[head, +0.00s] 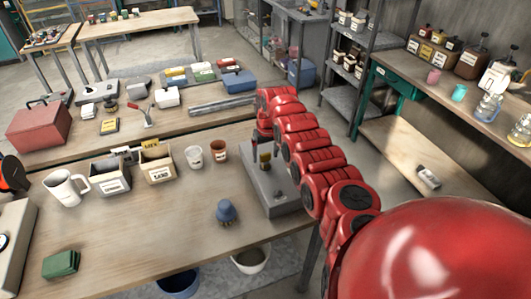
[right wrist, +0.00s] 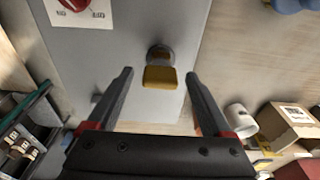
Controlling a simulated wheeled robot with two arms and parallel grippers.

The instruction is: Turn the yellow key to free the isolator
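The isolator is a grey box (head: 283,200) on the near bench, right of the middle. The yellow key (head: 265,157) stands on it; in the right wrist view the key (right wrist: 160,77) sits on a round metal lock in the grey plate (right wrist: 118,45). A red part on a white label (right wrist: 78,8) shows at that view's top left. My right gripper (right wrist: 158,76) is open, one finger on each side of the key, apart from it. In the head view my red right arm covers part of the isolator. My left gripper is not in view.
A blue knob-like object (head: 227,212) stands left of the isolator. Two cups (head: 194,157), labelled boxes (head: 158,163) and a white mug (head: 66,188) stand further left. A green block (head: 61,264) lies at the front left. The bench middle is clear.

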